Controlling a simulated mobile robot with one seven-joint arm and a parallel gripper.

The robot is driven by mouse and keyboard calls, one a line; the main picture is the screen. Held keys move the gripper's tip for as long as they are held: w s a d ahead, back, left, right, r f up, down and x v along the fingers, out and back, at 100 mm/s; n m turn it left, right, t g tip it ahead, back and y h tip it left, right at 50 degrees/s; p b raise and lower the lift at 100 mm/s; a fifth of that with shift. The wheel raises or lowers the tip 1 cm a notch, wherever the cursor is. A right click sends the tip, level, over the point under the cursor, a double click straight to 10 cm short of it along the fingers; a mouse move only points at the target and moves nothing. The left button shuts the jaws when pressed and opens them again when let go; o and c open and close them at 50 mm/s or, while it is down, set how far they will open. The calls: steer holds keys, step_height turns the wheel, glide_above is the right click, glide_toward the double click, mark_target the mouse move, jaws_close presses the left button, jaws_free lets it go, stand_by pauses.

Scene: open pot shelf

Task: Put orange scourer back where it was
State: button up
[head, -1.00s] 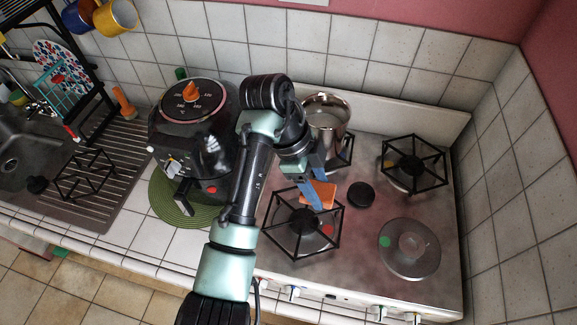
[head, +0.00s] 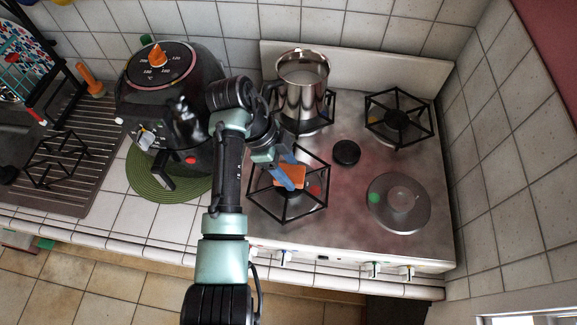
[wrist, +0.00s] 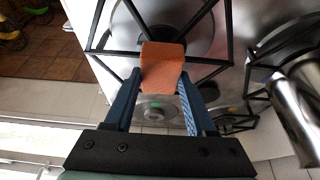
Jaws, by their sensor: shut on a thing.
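The orange scourer (head: 291,177) is an orange block held between the blue fingers of my gripper (head: 287,170). In the wrist view the scourer (wrist: 161,68) sits between the two fingertips of my gripper (wrist: 160,85), which are shut on it. In the head view it appears over the front left burner grate (head: 262,203), a black wire frame on the stove. I cannot tell whether it touches the grate. Part of the scourer is hidden by a finger.
A steel pot (head: 302,95) stands on the back left burner. A black knob-like disc (head: 346,153) lies mid-stove. The front right burner (head: 399,203) has no grate and a green spot. The black air fryer (head: 172,110) stands left on a green mat (head: 150,185). A drying rack is farther left.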

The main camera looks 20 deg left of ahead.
steer(key=shift+f+b, duration=0.35)
steer(key=shift+f, duration=0.1)
steer(key=o, duration=1.2)
steer(key=shift+r, duration=0.15)
steer(key=shift+r+p, duration=0.3)
steer(key=shift+p, duration=0.05)
steer(key=p+v, duration=0.3)
steer(key=v, duration=0.9)
steer(key=shift+p, duration=0.3)
